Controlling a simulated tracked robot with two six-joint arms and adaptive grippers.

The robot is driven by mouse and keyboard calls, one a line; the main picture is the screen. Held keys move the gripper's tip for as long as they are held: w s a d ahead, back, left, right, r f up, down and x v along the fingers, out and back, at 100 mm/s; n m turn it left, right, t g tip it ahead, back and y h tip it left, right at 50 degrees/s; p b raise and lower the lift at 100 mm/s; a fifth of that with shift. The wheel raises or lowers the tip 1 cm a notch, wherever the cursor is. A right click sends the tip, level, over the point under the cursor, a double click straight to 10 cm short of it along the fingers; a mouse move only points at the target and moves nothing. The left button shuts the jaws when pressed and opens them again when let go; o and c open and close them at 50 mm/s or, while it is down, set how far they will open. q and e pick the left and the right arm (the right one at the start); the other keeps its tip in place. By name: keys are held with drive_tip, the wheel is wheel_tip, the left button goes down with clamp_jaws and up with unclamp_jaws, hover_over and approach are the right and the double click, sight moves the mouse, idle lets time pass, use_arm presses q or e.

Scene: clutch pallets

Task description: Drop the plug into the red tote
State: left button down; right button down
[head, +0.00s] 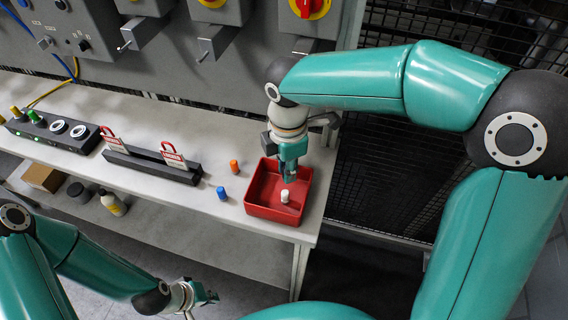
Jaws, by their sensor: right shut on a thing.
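The red tote (262,211) sits at the right end of the light workbench. My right gripper (288,181) points down over the tote from above. A small white plug (285,197) shows just below its fingertips, within the tote's outline. The gripper is shut on it; the fingertips' contact with the plug is small and hard to make out. I cannot tell how far the plug is above the tote floor. My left gripper (207,298) is low at the front, away from the bench, empty and apparently open.
An orange plug (234,167) and a blue plug (222,193) stand left of the tote. A dark rack (150,166) holds red-and-white tags. A black box (52,132) with buttons lies far left. Grey panels with switches (310,6) stand behind the bench.

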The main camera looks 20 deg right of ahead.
wheel_tip(320, 180, down, 2)
drive_tip(key=shift+f+b, duration=0.2)
drive_tip(key=shift+b, duration=0.45)
drive_tip(key=shift+f, duration=0.2)
drive_tip(key=c, duration=1)
unclamp_jaws()
drive_tip(key=shift+r, duration=0.1)
wheel_tip(320, 180, up, 12)
drive_tip(key=shift+f, duration=0.1)
